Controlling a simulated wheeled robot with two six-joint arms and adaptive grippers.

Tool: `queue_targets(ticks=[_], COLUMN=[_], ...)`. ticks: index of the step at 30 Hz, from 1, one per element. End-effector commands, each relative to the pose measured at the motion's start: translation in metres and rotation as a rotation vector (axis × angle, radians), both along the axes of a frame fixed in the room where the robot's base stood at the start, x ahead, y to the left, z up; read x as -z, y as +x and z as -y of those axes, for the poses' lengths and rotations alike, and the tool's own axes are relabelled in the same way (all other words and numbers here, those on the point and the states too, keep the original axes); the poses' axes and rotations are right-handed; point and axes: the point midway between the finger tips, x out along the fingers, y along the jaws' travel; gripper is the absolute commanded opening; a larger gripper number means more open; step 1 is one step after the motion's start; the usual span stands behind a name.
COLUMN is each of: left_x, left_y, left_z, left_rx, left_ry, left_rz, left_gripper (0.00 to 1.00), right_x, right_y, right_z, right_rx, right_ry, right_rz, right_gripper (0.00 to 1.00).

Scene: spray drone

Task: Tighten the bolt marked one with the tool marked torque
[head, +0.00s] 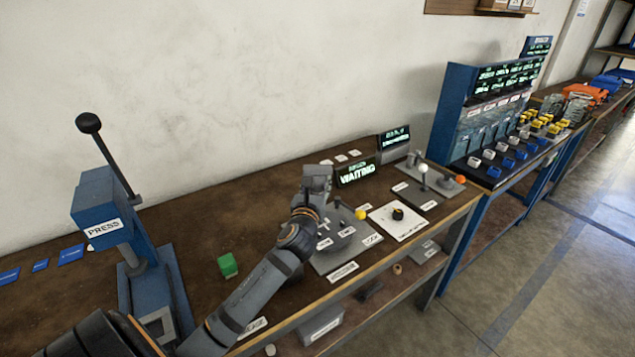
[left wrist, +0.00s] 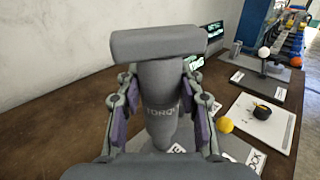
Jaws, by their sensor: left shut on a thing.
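My left gripper (head: 314,190) is over the grey plate on the bench. In the left wrist view its two fingers (left wrist: 162,125) are shut on the grey torque tool (left wrist: 158,85), which has a wide crossbar on top and its name printed on its body. The tool's block end (head: 318,170) also shows in the head view. Its lower end is hidden, so I cannot tell whether it touches anything. The grey plate (head: 328,262) carries several white labels and a lever with a yellow ball (head: 361,214). I cannot make out the bolt marked one. My right gripper is not in view.
A blue press (head: 98,215) with a long lever stands at the left. A green block (head: 228,265) lies on the bench. A white plate with a black knob (head: 397,214) and a screen reading WAITING (head: 357,172) are to the right. The bench between press and wall is mostly clear.

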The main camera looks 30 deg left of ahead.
Motion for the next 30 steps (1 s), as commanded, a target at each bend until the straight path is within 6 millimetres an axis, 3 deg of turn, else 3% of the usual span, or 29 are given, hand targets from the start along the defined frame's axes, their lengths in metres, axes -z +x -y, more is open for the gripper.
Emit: queue_targets(ticks=[30], left_x=[-0.0012], left_y=[-0.0003], left_z=[0.0004], left_rx=[0.001], left_ry=[0.001], left_rz=[0.002], left_gripper=[0.00], right_x=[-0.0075], right_y=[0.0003], right_z=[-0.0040], right_rx=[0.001], right_ry=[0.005], right_rz=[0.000], right_gripper=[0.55])
